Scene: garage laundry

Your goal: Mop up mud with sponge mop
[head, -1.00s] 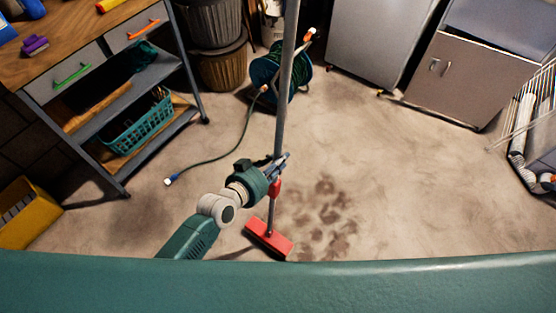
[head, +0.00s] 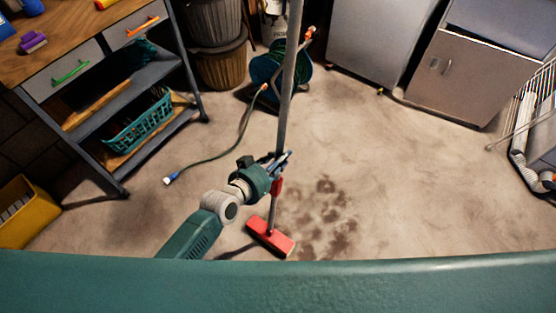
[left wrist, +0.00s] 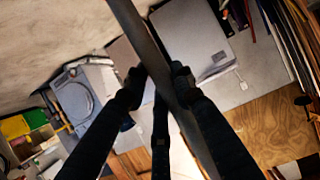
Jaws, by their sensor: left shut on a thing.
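The sponge mop stands nearly upright; its grey pole (head: 289,90) rises past the top of the head view. Its red head (head: 270,236) is low, at the left edge of the mud, apparently on the floor. The mud (head: 322,222) is a patch of dark brown blotches on the concrete. My left gripper (head: 281,166) is shut on the mop pole, just above a red part of it. The left wrist view shows the pole (left wrist: 150,50) running between the two dark fingers (left wrist: 157,88). My right gripper is not in view.
A green hose reel (head: 268,72) stands behind the pole, its hose (head: 232,148) lying along the floor to the left. A workbench cart (head: 122,190) and yellow bin (head: 24,212) are at left. Cabinets (head: 462,70) and a wire rack (head: 524,98) are at right. The floor right of the mud is clear.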

